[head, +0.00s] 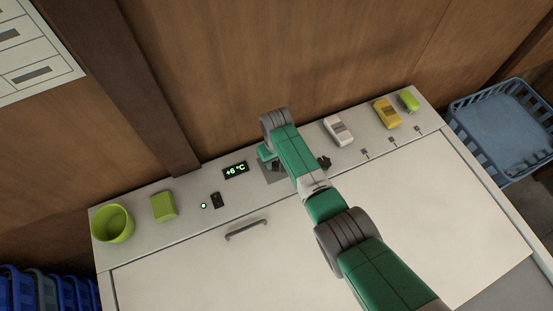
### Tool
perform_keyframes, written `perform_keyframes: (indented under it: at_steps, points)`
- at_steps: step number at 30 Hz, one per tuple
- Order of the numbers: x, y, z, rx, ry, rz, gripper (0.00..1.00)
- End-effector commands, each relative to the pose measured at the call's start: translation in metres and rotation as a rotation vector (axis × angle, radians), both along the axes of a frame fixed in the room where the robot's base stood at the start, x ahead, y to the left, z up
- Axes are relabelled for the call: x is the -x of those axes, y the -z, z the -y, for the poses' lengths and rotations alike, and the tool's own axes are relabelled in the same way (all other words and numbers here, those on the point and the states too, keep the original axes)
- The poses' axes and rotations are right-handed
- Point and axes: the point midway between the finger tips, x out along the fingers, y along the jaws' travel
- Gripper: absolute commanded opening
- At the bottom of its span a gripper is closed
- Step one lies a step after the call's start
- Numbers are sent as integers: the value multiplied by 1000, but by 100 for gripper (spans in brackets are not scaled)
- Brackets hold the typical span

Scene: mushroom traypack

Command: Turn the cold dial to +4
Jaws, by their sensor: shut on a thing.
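The lit display (235,170) on the counter's back strip reads +6 °C. Just right of it is a grey plate (272,176), partly covered by my arm. My gripper (276,166) points down at this plate and is shut on the cold dial. The dial itself is hidden behind my gripper and wrist, so its pointer cannot be seen.
On the strip stand a green cup (112,224), a green block (164,207), a black switch (217,200), a dark knob-like part (324,162), a white device (339,131), a yellow device (387,114) and a green item (409,101). The white lid (190,272) in front is clear.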

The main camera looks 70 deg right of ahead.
Motion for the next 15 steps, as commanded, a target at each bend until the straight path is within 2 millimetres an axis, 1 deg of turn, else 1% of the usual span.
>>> perform_keyframes:
  at_steps: [15]
  points:
    - [0,0,0,1,-29,1,16]
